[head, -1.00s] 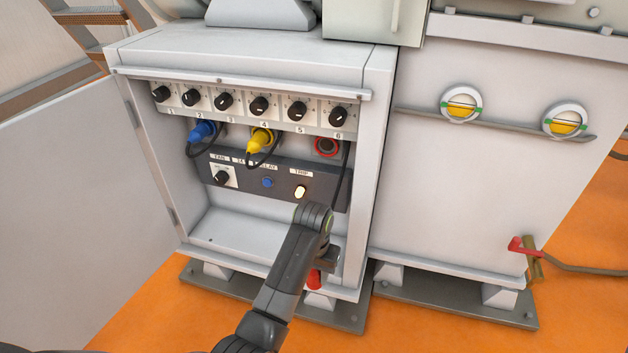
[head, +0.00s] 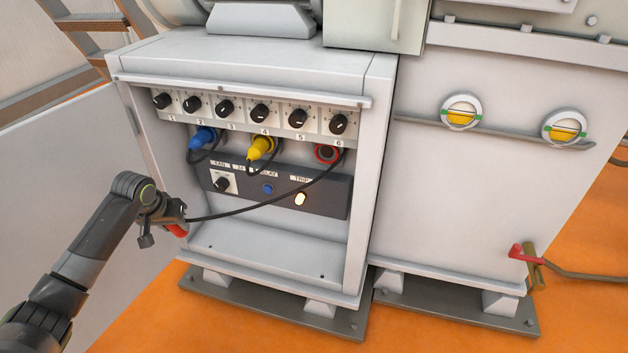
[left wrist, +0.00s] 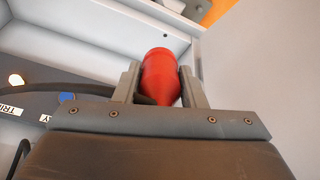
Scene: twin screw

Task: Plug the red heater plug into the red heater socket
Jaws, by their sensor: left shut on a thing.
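The red plug (left wrist: 160,76) is between the two fingers of my left gripper (left wrist: 158,88) in the left wrist view, and the fingers are shut on it. In the head view the left gripper (head: 172,218) is at the left side of the open cabinet, near the door. A bit of the red plug (head: 177,230) shows below it. A black cable (head: 262,207) runs from the plug up to the right, towards position 6. The red socket (head: 326,153) is under knob 6 and is empty, well apart from the plug. My right gripper is not in view.
A blue plug (head: 202,138) and a yellow plug (head: 262,147) sit in sockets to the left. The dark panel (head: 232,202) below has a knob, a blue button and a lit button. The open cabinet door (head: 75,190) is close to my left arm. The cabinet floor (head: 265,253) is clear.

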